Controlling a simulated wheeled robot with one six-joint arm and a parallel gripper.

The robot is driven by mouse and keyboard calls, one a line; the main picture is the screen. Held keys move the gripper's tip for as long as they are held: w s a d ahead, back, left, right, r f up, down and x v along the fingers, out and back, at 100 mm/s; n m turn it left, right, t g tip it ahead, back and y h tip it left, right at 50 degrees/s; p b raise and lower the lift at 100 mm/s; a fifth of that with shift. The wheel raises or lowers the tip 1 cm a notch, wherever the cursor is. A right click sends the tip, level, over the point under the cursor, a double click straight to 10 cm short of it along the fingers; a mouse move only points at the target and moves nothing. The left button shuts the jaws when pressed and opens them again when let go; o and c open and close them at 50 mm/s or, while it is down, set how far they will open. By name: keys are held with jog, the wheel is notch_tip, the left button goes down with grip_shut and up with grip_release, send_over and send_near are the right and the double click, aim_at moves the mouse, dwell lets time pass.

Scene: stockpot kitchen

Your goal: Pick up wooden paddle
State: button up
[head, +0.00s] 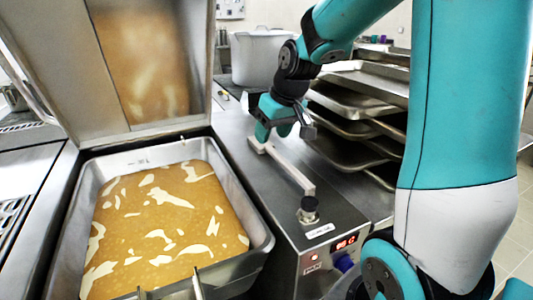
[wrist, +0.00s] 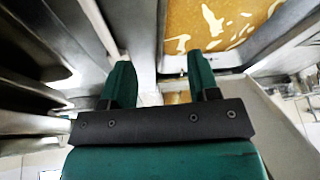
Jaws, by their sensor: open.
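My gripper (head: 272,130), with teal fingers, is over the steel ledge to the right of the open pan. In the wrist view its two fingers (wrist: 160,70) stand wide apart, with a pale strip (wrist: 145,72) between them. A small tan patch (wrist: 176,97) shows just ahead of the gripper's dark crossbar; I cannot tell whether it belongs to the wooden paddle. No clear wooden paddle shows in the head view. A pale angled bar (head: 290,172) runs from just below my gripper to a dark knob; I cannot tell whether they touch.
The steel pan (head: 262,225) holds brown liquid (head: 165,215) with pale patches. Its raised lid (head: 200,60) stands behind. A large lidded pot (head: 258,60) is at the back. Stacked trays (head: 350,100) crowd the right side. A control panel with a red display (head: 345,243) is in front.

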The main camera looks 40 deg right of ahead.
jog(key=m+h, duration=0.2)
send_near(287, 163)
jog(key=p+x, duration=0.1)
jog(key=x, duration=0.3)
jog(key=shift+d+f, duration=0.15)
jog(key=shift+a+p+x, duration=0.1)
jog(key=shift+p+x, duration=0.2)
jog(key=shift+x, duration=1.15)
jog(key=shift+a+p+x, duration=0.15)
jog(key=shift+p+x, duration=0.1)
jog(key=shift+x, duration=1.2)
grip_shut()
